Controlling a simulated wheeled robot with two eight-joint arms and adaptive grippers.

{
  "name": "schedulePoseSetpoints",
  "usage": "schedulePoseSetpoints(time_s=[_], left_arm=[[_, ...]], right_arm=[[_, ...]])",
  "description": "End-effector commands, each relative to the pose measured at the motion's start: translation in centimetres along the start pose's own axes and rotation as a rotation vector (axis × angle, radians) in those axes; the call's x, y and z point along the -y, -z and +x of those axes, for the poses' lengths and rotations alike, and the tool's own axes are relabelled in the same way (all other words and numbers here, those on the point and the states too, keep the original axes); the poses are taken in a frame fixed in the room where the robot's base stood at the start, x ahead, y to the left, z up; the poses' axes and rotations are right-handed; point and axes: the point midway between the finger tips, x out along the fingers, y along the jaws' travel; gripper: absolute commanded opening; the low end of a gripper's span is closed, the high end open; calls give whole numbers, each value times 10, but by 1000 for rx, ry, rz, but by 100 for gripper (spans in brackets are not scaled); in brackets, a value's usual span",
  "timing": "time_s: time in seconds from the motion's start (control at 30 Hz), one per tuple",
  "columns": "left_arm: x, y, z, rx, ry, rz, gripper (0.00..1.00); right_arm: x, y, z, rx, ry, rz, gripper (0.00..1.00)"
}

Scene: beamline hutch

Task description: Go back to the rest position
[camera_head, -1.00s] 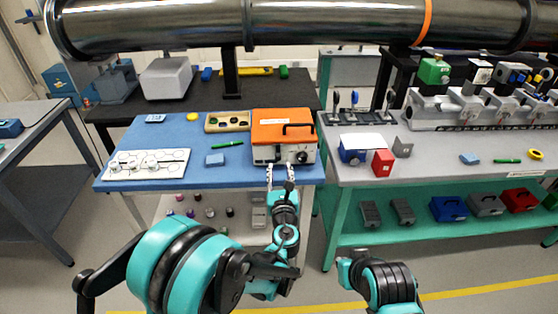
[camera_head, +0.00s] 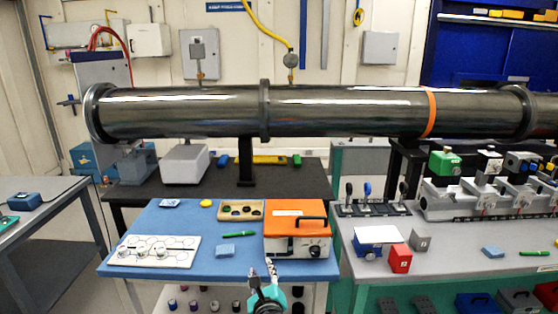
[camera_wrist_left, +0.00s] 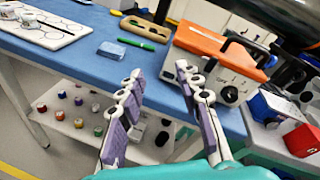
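My left gripper (camera_head: 262,270) is at the front edge of the blue-topped table (camera_head: 190,225), just below the orange-and-white box (camera_head: 297,222). In the left wrist view its two fingers (camera_wrist_left: 158,72) are spread apart with nothing between them. That view also shows the orange box (camera_wrist_left: 205,42) beyond the right finger. My right gripper is in neither current view.
A white patterned board (camera_head: 150,251), a blue block (camera_head: 225,251) and a green pen (camera_head: 212,234) lie on the blue table. Bottles (camera_wrist_left: 78,118) stand on the shelf below. A large metal pipe (camera_head: 200,112) spans above. A grey bench (camera_head: 450,255) stands at right.

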Motion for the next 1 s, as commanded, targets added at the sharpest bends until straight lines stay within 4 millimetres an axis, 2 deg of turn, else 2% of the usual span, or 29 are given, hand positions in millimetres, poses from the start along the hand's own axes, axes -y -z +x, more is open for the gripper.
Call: schedulePoseSetpoints(time_s=[0.03, 0.2, 0.33, 0.43, 0.6, 0.7, 0.83, 1.0], left_arm=[[-24, -18, -7, -18, -66, -151, 34], [-95, -50, -44, -61, -296, -723, 34], [-140, -56, -87, -53, -478, -1159, 34], [-167, -52, -125, -27, -622, -1491, 34], [-191, -34, -185, 38, -844, -1978, 34], [-194, -23, -209, 73, -939, -2174, 34], [-194, -15, -225, 100, -1009, -2314, 34], [-194, -13, -229, 107, -1030, -2351, 34]], right_arm=[[0, 0, 0, 0, 0, 0, 0], [0, 0, 0, 0, 0, 0, 0], [0, 0, 0, 0, 0, 0, 0], [0, 0, 0, 0, 0, 0, 0], [0, 0, 0, 0, 0, 0, 0], [0, 0, 0, 0, 0, 0, 0], [0, 0, 0, 0, 0, 0, 0], [0, 0, 0, 0, 0, 0, 0]])
